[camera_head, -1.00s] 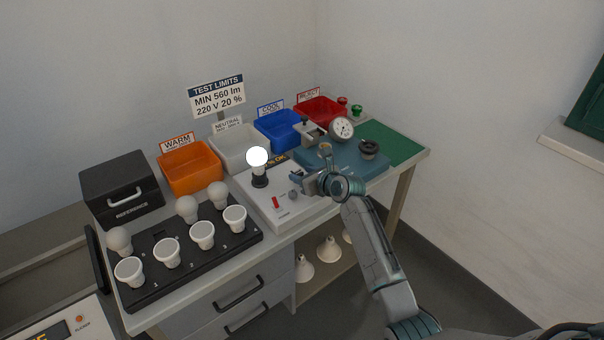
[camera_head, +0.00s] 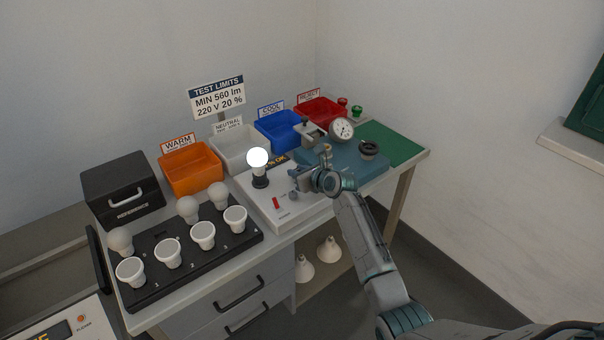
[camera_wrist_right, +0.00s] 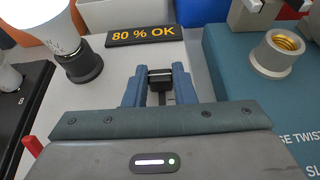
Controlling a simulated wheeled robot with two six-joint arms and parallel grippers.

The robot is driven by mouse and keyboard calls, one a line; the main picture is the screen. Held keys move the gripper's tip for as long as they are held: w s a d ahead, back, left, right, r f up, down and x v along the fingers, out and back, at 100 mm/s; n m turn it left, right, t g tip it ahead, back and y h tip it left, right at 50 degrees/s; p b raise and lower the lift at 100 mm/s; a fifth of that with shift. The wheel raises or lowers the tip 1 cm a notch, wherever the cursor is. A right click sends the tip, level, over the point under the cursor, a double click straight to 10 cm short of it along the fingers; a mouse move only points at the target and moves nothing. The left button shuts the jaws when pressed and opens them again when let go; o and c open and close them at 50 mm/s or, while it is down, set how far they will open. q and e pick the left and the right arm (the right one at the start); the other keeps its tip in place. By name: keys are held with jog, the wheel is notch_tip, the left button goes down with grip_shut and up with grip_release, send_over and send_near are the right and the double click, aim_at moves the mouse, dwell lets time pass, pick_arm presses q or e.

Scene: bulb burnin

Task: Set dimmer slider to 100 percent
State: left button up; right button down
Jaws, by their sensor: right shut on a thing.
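The white test box (camera_head: 262,205) stands at the middle of the bench with a lit bulb (camera_head: 258,158) in its black socket (camera_head: 260,181). The dimmer slider is a black knob (camera_wrist_right: 160,76) in a dark slot on the box top, seen in the right wrist view. My right gripper (camera_wrist_right: 160,82) is shut on this knob, with a blue finger on each side. The display (camera_wrist_right: 144,35) reads "80 % OK". In the head view my gripper (camera_head: 296,176) covers the slider. My left gripper is not in view.
The black bulb rack (camera_head: 190,262) is at the left, the blue-grey fixture (camera_head: 352,172) at the right. Coloured bins, such as the orange one (camera_head: 190,168), line the back.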

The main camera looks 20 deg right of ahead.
jog(key=shift+w+a, duration=0.3)
jog(key=shift+w, duration=0.5)
jog(key=shift+r, duration=0.15)
jog(key=c, duration=1.2)
grip_release()
jog(key=shift+w, duration=0.15)
jog(key=shift+s+d, duration=0.15)
jog(key=shift+s, duration=0.3)
jog(key=v, duration=1)
jog(key=shift+r, duration=0.1)
